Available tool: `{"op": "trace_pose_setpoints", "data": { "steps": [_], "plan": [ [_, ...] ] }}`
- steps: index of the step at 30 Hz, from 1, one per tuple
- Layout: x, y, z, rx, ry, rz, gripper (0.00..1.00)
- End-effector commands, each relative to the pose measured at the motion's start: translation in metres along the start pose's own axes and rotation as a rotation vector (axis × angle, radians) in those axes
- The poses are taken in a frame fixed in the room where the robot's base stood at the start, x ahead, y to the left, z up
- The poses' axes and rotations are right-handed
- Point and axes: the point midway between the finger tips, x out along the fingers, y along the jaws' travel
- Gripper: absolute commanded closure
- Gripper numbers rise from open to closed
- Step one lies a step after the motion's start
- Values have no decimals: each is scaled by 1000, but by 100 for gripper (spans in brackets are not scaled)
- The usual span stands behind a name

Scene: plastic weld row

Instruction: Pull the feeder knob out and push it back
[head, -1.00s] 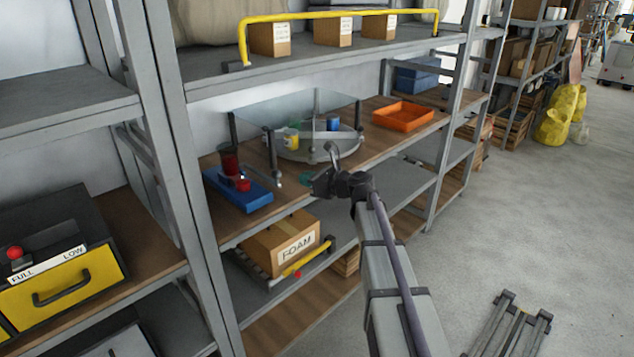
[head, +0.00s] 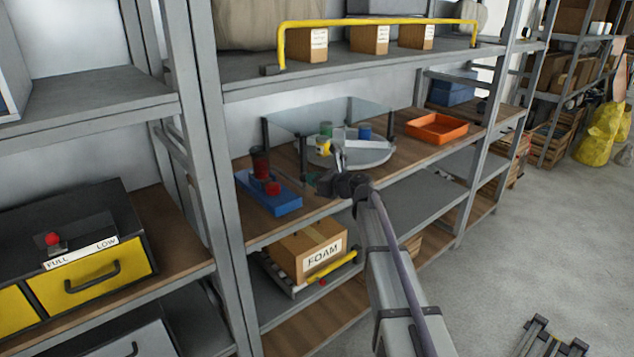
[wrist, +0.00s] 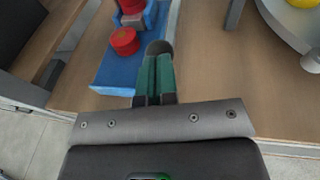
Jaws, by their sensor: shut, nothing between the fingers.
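A blue block-like unit (head: 287,203), which looks like the feeder, sits on the wooden shelf near its front edge. A short red knob (head: 272,188) stands on it, in front of a taller dark red cylinder (head: 261,160). In the wrist view the red knob (wrist: 125,41) is left of and beyond my fingertips, over the blue base (wrist: 117,72). My gripper (head: 315,178) is to the right of the unit in the head view. Its green fingers (wrist: 160,52) are shut and empty, apart from the knob. The fingers overlap the base's right edge in the wrist view; contact is unclear.
A round grey turntable (head: 362,152) with small colored parts and clear panels stands right of the unit. An orange tray (head: 437,127) is farther right. A FOAM box (head: 308,247) is on the shelf below. A shelf post (head: 218,140) rises at left.

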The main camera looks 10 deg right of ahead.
Motion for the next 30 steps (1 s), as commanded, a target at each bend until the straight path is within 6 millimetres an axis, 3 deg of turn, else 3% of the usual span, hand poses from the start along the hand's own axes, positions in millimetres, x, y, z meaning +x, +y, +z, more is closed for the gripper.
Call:
{"op": "trace_pose_setpoints", "data": {
  "steps": [6,12,23,26,30],
  "plan": [
    [51,-12,10,0,0,2,100],
    [68,-14,13,1,-1,0,100],
    [62,-12,15,1,-2,1,100],
    [45,-9,16,1,-3,0,100],
    [6,-6,18,-1,-3,-1,100]
  ]
}}
